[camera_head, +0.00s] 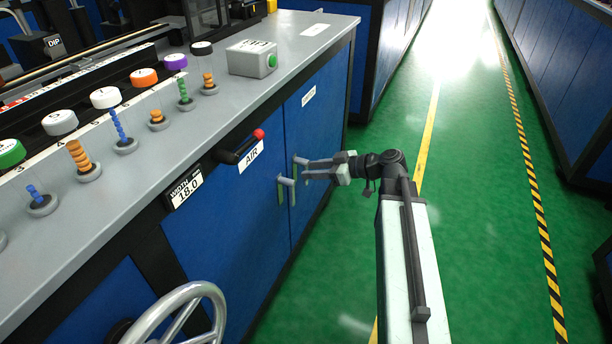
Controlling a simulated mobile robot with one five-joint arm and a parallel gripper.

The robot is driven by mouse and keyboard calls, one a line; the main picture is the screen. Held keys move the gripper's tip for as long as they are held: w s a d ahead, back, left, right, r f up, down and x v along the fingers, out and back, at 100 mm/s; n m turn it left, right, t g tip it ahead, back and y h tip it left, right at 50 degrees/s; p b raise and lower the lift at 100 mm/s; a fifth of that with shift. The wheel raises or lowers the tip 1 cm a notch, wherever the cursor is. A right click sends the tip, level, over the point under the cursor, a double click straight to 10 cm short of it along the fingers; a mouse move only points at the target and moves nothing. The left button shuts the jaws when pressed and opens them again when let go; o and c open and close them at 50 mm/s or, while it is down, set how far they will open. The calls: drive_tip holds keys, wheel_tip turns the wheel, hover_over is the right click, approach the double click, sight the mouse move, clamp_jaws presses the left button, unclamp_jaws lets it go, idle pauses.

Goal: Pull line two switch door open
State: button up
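The blue right-hand cabinet door (318,130) is closed flush in the front of the grey-topped machine. It bears a small white label (308,96), too small to read. A greenish upright handle (292,195) sits near its left edge. My gripper (298,171) is at this handle, reaching in from the right. Its two grey fingers look apart, with a gap between them, and their tips are close to the handle's upper end. Whether they touch it cannot be told. The fingers partly hide that end.
A left blue door (225,205) with its own handle (281,192) adjoins. A black lever with a red tip (259,134) by the AIR label and a handwheel (185,315) stick out. Green floor (470,220) is clear to the right.

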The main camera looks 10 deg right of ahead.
drive_tip(key=shift+x, duration=1.35)
clamp_jaws()
idle(0.3)
